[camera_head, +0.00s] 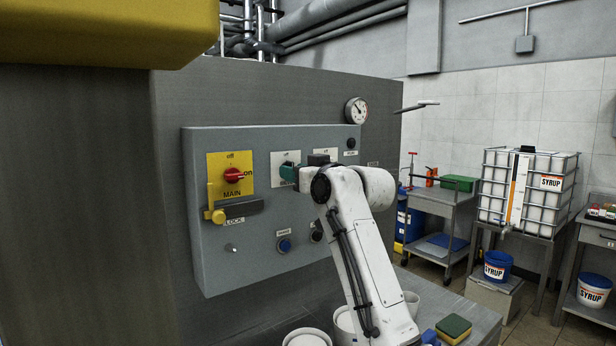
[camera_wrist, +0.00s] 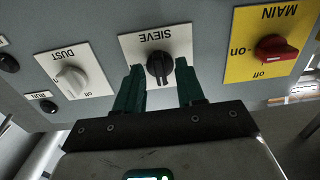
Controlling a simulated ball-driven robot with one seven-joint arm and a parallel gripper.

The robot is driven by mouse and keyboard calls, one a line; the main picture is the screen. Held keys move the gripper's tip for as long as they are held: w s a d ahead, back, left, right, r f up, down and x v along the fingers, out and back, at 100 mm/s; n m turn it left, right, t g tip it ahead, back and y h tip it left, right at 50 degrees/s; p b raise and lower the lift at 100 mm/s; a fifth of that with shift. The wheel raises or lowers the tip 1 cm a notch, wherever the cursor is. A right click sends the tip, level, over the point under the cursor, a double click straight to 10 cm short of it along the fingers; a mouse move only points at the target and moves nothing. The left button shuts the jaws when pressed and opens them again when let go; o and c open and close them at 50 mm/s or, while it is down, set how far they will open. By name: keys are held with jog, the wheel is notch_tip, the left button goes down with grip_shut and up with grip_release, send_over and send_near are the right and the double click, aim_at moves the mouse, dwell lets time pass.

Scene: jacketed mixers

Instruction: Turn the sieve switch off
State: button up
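The sieve switch is a black rotary knob (camera_wrist: 160,68) on a white plate marked SIEVE (camera_wrist: 133,42), which the wrist view shows upside down. The knob's grip bar stands nearly upright in that picture. My gripper (camera_wrist: 160,72) is open, with one green finger on each side of the knob. Narrow gaps show between fingers and knob; I cannot tell whether they reach around it in depth. In the head view my gripper (camera_head: 289,172) is at the panel and hides the sieve knob; part of its white plate (camera_head: 277,158) shows.
The grey panel (camera_head: 215,265) also carries the red MAIN switch (camera_head: 234,175) on yellow, with a yellow lock lever (camera_head: 217,215) below. A DUST switch (camera_wrist: 72,80) sits on the sieve's other side. A blue button (camera_head: 284,245) is below. White tubs (camera_head: 307,338) stand under my arm.

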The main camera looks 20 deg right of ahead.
jog(key=b+v, duration=0.2)
jog(key=v, duration=0.8)
jog(key=shift+s, duration=0.2)
jog(key=shift+d, duration=0.1)
